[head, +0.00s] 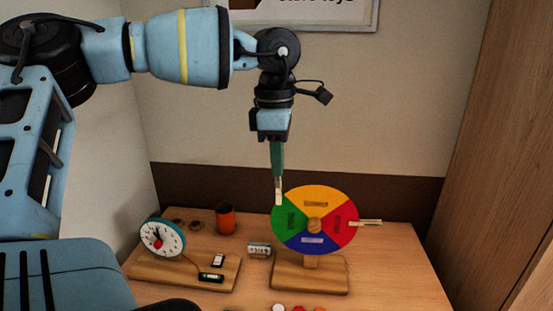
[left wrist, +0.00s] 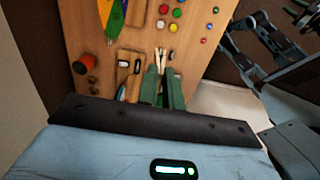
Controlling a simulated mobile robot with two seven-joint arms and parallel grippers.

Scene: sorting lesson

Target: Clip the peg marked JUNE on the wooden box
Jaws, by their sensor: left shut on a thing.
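My left gripper (head: 277,177) points down in front of the back wall, just above the left rim of the season wheel. Its green fingers are shut on a pale wooden peg (head: 278,195), which hangs below the fingertips. The peg also shows between the fingertips in the left wrist view (left wrist: 160,55); its marking is too small to read. Another pale peg (head: 370,222) sticks out from the right edge of the four-coloured wheel (head: 325,205), at its red part. I cannot make out a wooden box. Parts of my right arm show in the left wrist view, but its jaws are unclear.
A toy clock (head: 162,238) stands on a wooden base (head: 170,272) at the left, with small dark-and-white pieces on it. An orange cup (head: 226,220) stands behind. A small white block (head: 259,250) lies left of the wheel's stand (head: 310,275). Several coloured buttons (left wrist: 174,27) lie in front.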

